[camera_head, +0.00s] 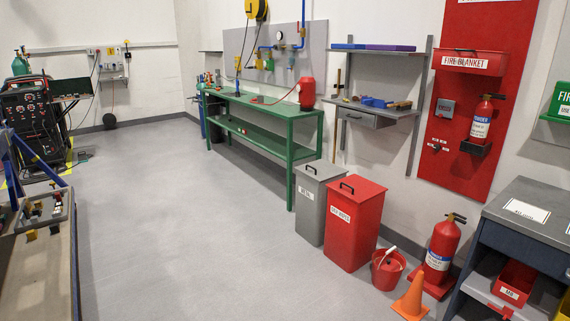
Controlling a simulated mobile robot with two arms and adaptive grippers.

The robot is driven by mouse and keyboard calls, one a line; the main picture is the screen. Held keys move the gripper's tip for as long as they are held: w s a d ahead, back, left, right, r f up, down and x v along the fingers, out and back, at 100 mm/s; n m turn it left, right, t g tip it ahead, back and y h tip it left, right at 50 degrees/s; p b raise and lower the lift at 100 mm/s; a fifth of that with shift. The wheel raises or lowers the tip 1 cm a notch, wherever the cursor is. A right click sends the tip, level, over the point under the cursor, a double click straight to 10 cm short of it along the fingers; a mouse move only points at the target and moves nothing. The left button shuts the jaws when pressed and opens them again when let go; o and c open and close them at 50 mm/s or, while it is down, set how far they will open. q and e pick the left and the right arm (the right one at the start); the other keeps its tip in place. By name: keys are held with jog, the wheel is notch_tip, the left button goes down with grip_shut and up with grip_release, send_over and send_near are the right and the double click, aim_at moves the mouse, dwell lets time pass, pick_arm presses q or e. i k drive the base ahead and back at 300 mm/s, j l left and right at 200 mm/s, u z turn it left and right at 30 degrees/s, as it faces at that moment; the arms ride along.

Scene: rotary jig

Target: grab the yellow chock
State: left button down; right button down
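I cannot make out a yellow chock for certain. A small yellow piece (54,229) sits by the front edge of a grey tray (68,212) on the bench at the far left. It is too small to tell whether it is the chock. Other small dark and yellowish parts lie in or beside that tray. Neither of my grippers is in view.
The bench (50,285) stands at the left edge, below a blue frame (30,150). Grey floor is clear in the middle. A green table (262,115), grey bin (318,205), red bin (354,225), bucket (387,270) and orange cone (411,298) line the right.

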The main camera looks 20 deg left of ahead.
aim_at(31, 234)
jog(key=i+j+u, duration=0.1)
jog(key=i+u, duration=0.7)
jog(key=i+l+u, duration=0.15)
jog(key=u, duration=0.2)
jog(key=i+j+u, duration=0.15)
jog(key=i+u, duration=0.15)
jog(key=i, duration=0.35)
jog(key=i+u, duration=0.3)
jog(key=i, duration=0.35)
jog(key=i+l+u, duration=0.3)
jog(key=i, duration=0.35)
jog(key=i+u, duration=0.35)
jog(key=i+l+u, duration=0.2)
jog(key=i+u, duration=0.15)
jog(key=i, duration=0.2)
jog(key=i+l+z, duration=0.1)
jog(key=i, duration=0.35)
jog(key=i+l, duration=0.2)
jog(key=i, duration=0.25)
jog(key=l+z, duration=0.05)
